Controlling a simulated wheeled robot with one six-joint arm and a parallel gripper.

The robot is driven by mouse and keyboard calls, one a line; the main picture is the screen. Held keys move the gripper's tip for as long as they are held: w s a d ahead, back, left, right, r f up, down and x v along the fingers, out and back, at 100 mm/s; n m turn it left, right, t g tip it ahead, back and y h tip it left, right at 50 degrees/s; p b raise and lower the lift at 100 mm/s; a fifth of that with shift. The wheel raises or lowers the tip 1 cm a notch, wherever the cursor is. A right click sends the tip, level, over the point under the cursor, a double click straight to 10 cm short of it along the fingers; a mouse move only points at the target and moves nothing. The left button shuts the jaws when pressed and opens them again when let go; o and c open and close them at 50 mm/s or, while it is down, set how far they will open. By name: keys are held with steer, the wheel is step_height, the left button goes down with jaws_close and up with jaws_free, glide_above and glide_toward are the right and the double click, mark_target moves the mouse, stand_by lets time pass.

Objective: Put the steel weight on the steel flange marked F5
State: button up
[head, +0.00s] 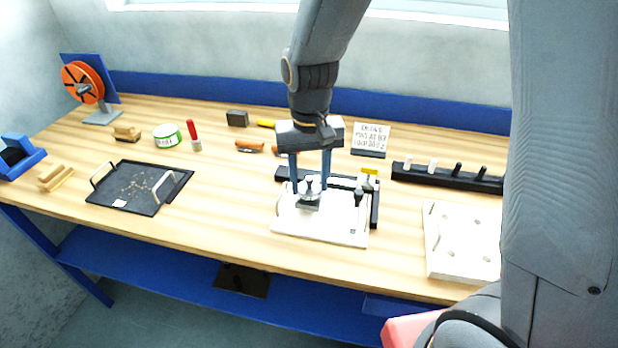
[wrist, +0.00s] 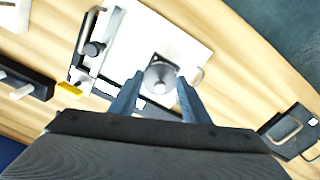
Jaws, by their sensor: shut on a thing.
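My gripper (head: 309,183) is over the white board (head: 338,236) in the middle of the bench. Its two fingers are shut on a round silver piece with a knob, which I take as the steel weight (head: 312,190). In the wrist view the weight (wrist: 159,77) sits between the fingertips (wrist: 160,83). A dark grey square piece (head: 306,204) shows just beneath it on the white board. I cannot tell whether the weight touches it. I can read no F5 mark in either view, so I cannot tell which piece is the flange.
A dark upright knob (head: 359,196) stands at the board's right, by a black frame (head: 375,212). A black tray (head: 130,187) with handles lies left. A black peg rack (head: 447,178) and a pale holed block (head: 460,262) are right. A sign (head: 370,137) stands behind.

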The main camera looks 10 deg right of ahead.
steer(key=shift+f, duration=0.3)
steer(key=shift+f, duration=0.35)
steer(key=shift+f, duration=0.1)
steer(key=o, duration=1.3)
